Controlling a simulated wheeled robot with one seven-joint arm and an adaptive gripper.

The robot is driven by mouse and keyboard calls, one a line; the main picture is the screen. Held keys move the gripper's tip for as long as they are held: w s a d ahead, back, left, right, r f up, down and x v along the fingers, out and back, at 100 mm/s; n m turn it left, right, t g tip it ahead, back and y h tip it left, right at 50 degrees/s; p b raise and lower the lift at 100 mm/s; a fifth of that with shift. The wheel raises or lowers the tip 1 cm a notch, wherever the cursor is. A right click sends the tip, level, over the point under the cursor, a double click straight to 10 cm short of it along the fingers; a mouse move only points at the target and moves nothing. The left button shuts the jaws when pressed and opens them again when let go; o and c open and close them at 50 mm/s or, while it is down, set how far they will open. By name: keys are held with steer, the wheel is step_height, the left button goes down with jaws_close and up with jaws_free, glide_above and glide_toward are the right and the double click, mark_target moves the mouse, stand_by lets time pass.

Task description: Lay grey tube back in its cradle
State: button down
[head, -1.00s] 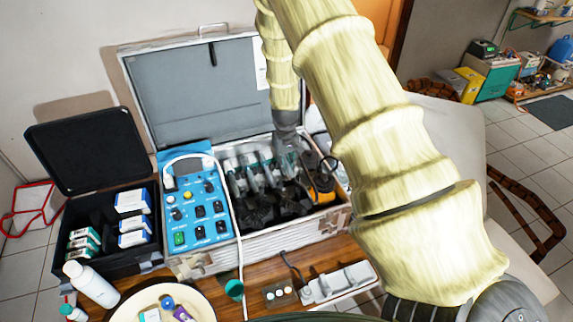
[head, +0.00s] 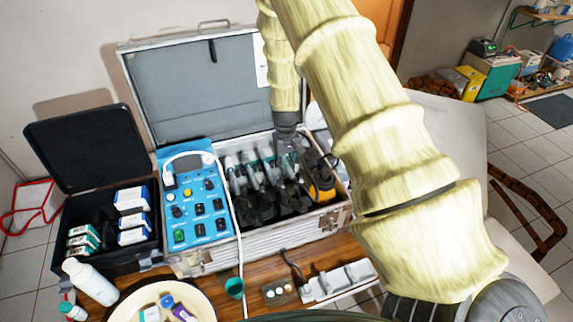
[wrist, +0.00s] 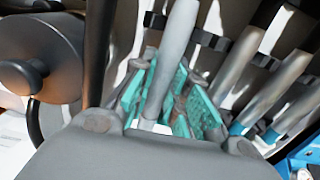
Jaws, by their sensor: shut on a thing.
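The grey tube (wrist: 176,55) is a slim, light grey rod between the teal-padded fingers of my gripper (wrist: 165,105) in the wrist view. My gripper is shut on it. In the head view my gripper (head: 291,160) is low inside the open case, at the right end of a row of tubes (head: 258,168). Dark bracket-like holders (wrist: 215,41) run across the top of the wrist view, close to the held tube. I cannot tell whether the tube touches its cradle. The tube's lower end is hidden by my gripper.
The open silver case (head: 285,232) has a raised lid (head: 195,90) behind. A blue control panel (head: 195,205) fills its left side. A black-and-yellow device (head: 322,187) stands close right of my gripper, and a dark cylinder (wrist: 40,55) is close left in the wrist view.

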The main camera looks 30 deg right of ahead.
steer(key=shift+f, duration=0.1)
steer(key=c, duration=1.3)
jaws_free()
steer(key=shift+a+r+p, duration=0.1)
steer(key=shift+r+p, duration=2.3)
steer(key=shift+r, duration=1.65)
